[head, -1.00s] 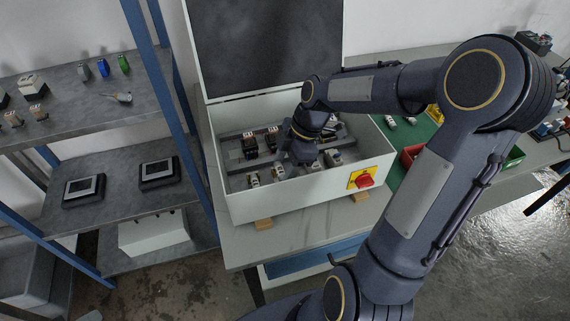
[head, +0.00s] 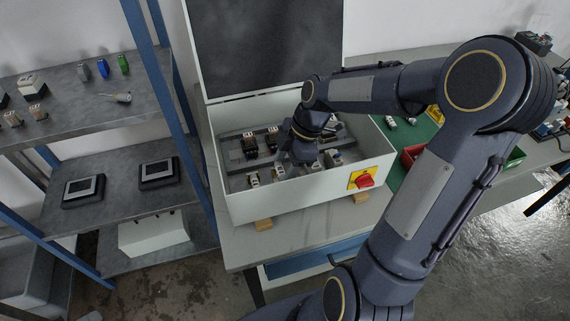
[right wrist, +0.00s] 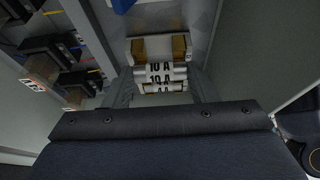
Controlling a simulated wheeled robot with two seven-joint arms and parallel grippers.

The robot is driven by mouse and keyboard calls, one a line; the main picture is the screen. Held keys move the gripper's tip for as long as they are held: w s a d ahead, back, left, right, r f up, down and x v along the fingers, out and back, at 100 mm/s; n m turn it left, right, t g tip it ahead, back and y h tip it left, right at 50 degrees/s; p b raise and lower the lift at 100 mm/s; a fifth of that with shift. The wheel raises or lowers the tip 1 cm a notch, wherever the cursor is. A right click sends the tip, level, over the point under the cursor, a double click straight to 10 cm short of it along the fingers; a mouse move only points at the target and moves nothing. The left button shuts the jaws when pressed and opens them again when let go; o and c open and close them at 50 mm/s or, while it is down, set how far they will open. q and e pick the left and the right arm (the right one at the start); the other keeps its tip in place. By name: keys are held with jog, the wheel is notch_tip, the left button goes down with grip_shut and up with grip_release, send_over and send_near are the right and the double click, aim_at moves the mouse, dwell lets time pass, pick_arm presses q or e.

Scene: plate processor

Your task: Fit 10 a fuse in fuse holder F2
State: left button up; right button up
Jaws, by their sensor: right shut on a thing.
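My right gripper (head: 300,158) reaches down into the open grey cabinet (head: 290,202). In the right wrist view the gripper (right wrist: 161,88) has a grey finger on each side of a white fuse marked 10 A (right wrist: 160,78) and is shut on it. Just beyond the fuse is a white fuse holder (right wrist: 158,38) with two brass-coloured clips. I cannot tell whether the fuse touches the clips, and no F2 label is readable. In the head view my gripper hides the fuse. My left gripper is not in view.
Inside the cabinet are black devices (head: 250,145) and small pale holders (head: 253,180). A red switch on a yellow plate (head: 364,179) sits on the front wall. The lid (head: 265,45) stands open behind. A shelf (head: 75,105) with small parts is at the left.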

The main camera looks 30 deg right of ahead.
jog(key=shift+f+b, duration=0.6)
jog(key=shift+f, duration=0.15)
jog(key=shift+r, duration=0.1)
dwell(0.3)
jog(key=o, duration=0.9)
jog(key=shift+c, duration=0.2)
jog(key=shift+o, duration=0.9)
jog(key=shift+s, duration=0.1)
